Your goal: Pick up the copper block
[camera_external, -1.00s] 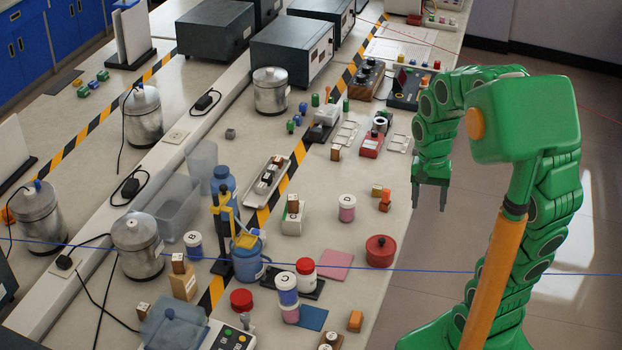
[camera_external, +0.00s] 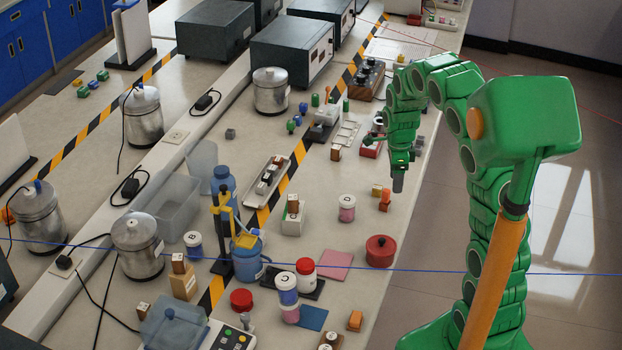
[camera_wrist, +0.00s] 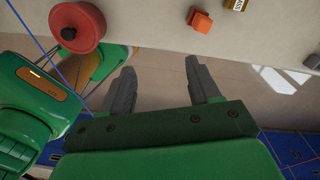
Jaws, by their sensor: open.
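Which block is the copper one is not certain. An orange-red block (camera_external: 384,205) lies near the right edge of the table; it also shows at the top of the wrist view (camera_wrist: 200,20). A more orange-brown block (camera_external: 355,320) lies at the table's front right. My gripper (camera_external: 398,184) hangs in the air near the table's right edge, above and slightly right of the orange-red block in the picture. In the wrist view its two fingers (camera_wrist: 160,68) are apart with nothing between them, and the orange-red block is beyond them.
A yellowish block (camera_external: 377,190) sits right beside the orange-red block. A round red lidded pot (camera_external: 380,251) stands nearer the front, and a pink-and-white jar (camera_external: 347,208) to the left. The table edge and floor are below my gripper in the wrist view.

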